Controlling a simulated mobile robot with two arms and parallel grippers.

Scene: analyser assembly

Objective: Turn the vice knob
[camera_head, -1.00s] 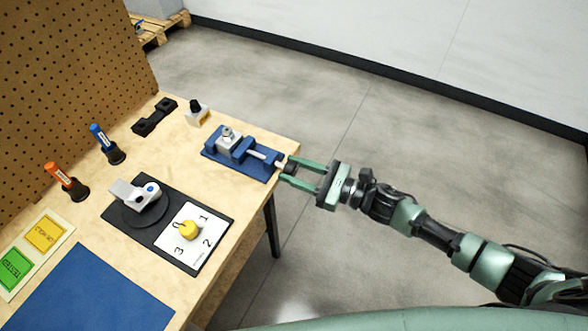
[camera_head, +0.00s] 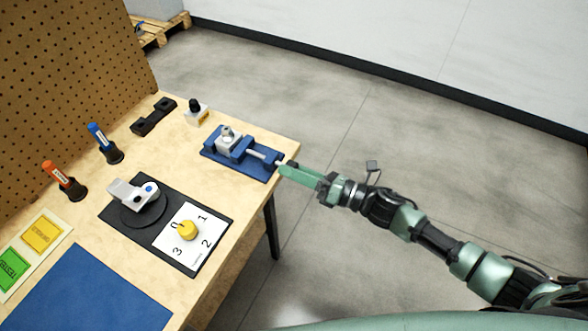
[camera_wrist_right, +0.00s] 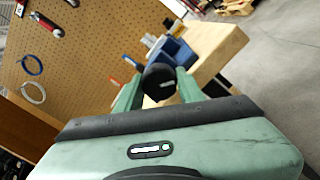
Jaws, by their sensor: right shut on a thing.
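The blue vice (camera_head: 238,154) sits at the far right corner of the wooden bench, with a grey-white part (camera_head: 227,138) at its jaws. Its screw points right toward the bench edge. My right gripper (camera_head: 284,170) is at the screw's end, its fingers now one above the other in the head view and hiding most of the knob. In the right wrist view the black round vice knob (camera_wrist_right: 159,81) sits between the two green fingers, which are shut on it. The blue vice body (camera_wrist_right: 172,52) shows beyond it. My left gripper is in no view.
A black plate with a yellow dial (camera_head: 188,230) and a grey device (camera_head: 138,196) lies nearer on the bench. Orange (camera_head: 62,178) and blue (camera_head: 103,142) markers stand in holders at left. A pegboard (camera_head: 70,75) rises behind. Floor right of the bench is clear.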

